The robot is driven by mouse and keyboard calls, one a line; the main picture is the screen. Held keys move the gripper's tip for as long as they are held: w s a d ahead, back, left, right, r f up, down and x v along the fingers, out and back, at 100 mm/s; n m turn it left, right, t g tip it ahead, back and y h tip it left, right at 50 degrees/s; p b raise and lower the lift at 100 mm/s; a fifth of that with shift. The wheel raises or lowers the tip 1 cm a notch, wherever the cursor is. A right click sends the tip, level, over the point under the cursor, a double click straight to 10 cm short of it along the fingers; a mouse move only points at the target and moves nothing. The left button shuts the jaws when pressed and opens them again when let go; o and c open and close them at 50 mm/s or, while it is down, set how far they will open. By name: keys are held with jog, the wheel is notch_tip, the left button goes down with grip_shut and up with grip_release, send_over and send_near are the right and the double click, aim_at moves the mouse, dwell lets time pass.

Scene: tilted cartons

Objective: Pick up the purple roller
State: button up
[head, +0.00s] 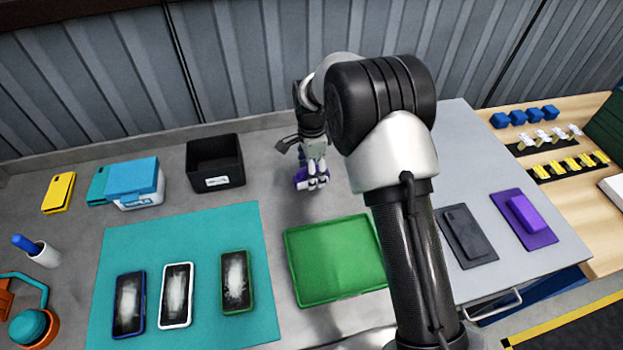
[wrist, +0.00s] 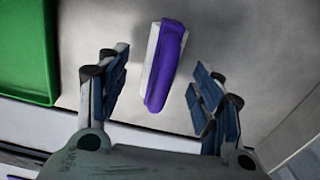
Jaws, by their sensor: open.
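The purple roller (wrist: 165,68) lies on the grey table in the wrist view, a rounded purple piece with a white side. It sits between and a little beyond the fingertips of my gripper (wrist: 158,85), with space on both sides. My gripper is open and empty. In the head view the purple roller (head: 301,177) shows only as a small purple patch, mostly hidden behind my gripper (head: 313,180), which points down over the table near the back wall.
A green tray (head: 335,262) lies close by, in front of the gripper. A black bin (head: 215,162) stands to the left. A teal mat (head: 190,245) carries several phones. A blue-lidded white box (head: 134,183) is further left. Bare table lies around the roller.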

notch_tip(320, 180, down, 3)
jog(key=shift+f+b, duration=0.2)
jog(key=shift+b, duration=0.2)
jog(key=shift+c, duration=0.6)
jog(key=c, duration=1.1)
jog(key=shift+r, duration=0.1)
notch_tip(320, 180, up, 20)
jog(key=p, duration=0.5)
